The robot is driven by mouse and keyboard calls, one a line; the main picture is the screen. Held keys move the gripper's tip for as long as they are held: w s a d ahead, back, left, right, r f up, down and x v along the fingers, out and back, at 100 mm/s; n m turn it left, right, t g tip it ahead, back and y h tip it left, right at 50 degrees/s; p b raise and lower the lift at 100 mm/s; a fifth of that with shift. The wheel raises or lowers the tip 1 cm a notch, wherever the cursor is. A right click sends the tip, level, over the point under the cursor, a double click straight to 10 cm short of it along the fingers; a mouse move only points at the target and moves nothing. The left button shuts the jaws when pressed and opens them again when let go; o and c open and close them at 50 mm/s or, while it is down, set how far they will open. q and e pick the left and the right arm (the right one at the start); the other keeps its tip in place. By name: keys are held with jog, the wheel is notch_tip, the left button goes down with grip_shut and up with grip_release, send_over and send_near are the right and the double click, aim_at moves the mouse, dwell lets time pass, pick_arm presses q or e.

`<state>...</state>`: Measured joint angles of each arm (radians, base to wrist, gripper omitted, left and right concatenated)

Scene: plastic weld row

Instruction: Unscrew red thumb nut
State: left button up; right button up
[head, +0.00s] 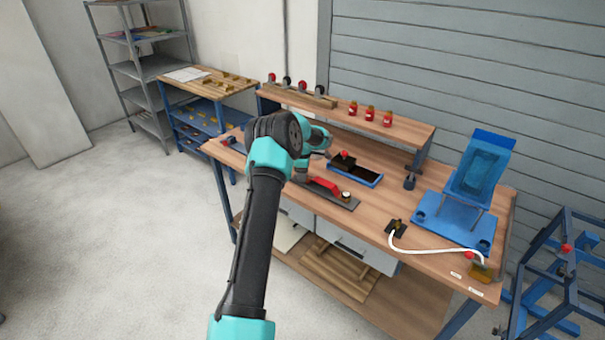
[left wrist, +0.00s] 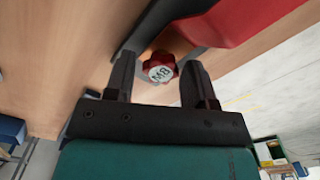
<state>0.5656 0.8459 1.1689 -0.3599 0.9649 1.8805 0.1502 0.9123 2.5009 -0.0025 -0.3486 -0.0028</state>
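A red thumb nut (left wrist: 160,67) with a white printed label on its face shows in the left wrist view, beside a red handle (left wrist: 232,20). My left gripper (left wrist: 158,66) is open, with one finger on each side of the nut and gaps visible between. In the head view my left gripper (head: 302,174) is low over the bench at the left end of the red handle (head: 323,186), which lies on a dark plate (head: 340,202). The nut is hidden there behind my gripper. My right gripper is not in view.
A blue tray (head: 372,182) with a dark block and red knob (head: 345,155) sits just behind. A blue stand (head: 455,218) and white hose (head: 435,250) are on the right. A raised shelf (head: 400,128) holds several red jars (head: 370,114).

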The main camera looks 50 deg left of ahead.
pick_arm(q)
jog(key=c, duration=0.7)
jog(key=n, duration=0.3)
jog(key=shift+n, duration=0.3)
jog(key=shift+c, duration=0.2)
jog(key=n, duration=0.4)
jog(key=shift+d, duration=0.15)
jog(key=o, duration=0.9)
